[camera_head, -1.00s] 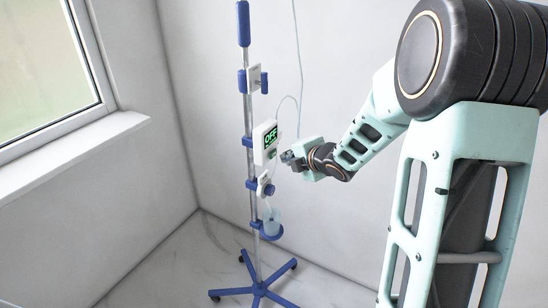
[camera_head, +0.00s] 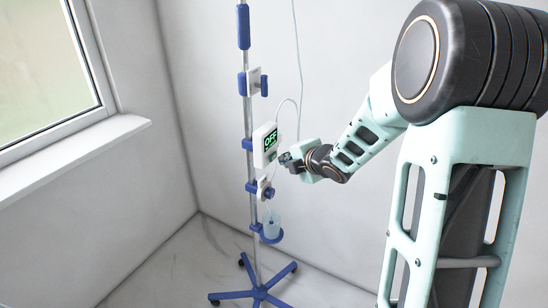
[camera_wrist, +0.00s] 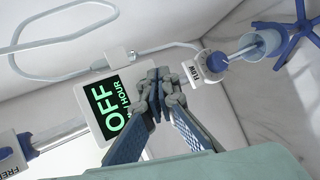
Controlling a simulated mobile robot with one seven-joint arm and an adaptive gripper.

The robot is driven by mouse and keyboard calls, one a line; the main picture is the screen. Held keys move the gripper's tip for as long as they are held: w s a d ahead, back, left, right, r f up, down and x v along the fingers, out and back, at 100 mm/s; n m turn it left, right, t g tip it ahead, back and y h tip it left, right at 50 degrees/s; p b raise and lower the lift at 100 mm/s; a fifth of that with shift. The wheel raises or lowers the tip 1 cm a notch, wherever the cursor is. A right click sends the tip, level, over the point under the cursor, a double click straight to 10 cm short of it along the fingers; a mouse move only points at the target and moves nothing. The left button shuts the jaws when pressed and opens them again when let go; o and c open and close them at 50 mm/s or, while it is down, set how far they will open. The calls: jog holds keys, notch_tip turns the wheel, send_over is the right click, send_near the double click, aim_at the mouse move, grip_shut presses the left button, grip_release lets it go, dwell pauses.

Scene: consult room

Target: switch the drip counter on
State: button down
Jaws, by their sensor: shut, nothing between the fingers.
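The drip counter (camera_head: 265,145) is a white box clamped on the drip stand's pole, with a dark screen reading OFF in green. In the wrist view the drip counter (camera_wrist: 88,84) fills the left middle, its screen showing OFF and part of "HOUR". My gripper (camera_head: 285,159) is at the counter's lower right side in the head view. In the wrist view my gripper (camera_wrist: 157,84) is shut and empty, its fingertips over the counter's edge, hiding part of its face. I cannot tell whether they touch it. No switch shows clearly.
The drip stand's pole (camera_head: 250,115) rises from a blue wheeled base (camera_head: 258,293). Below the counter are a flow dial (camera_head: 268,193) and a cup (camera_head: 271,226) in a blue holder. A thin tube (camera_head: 298,60) hangs close to my gripper. A window sill (camera_head: 75,150) is at left.

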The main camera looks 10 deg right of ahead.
jog(key=shift+a, duration=0.1)
dwell(0.5)
jog(key=shift+w+a, duration=0.25)
jog(key=shift+w+a+b, duration=0.25)
jog(key=shift+a+b, duration=0.15)
jog(key=shift+b, duration=0.1)
dwell(0.6)
jog(key=shift+s+d, duration=0.5)
jog(key=shift+d, duration=0.2)
jog(key=s+d, duration=0.1)
jog(key=d, duration=0.1)
jog(key=s+d+p, duration=0.1)
jog(key=s+d, duration=0.1)
dwell(0.6)
dwell(0.5)
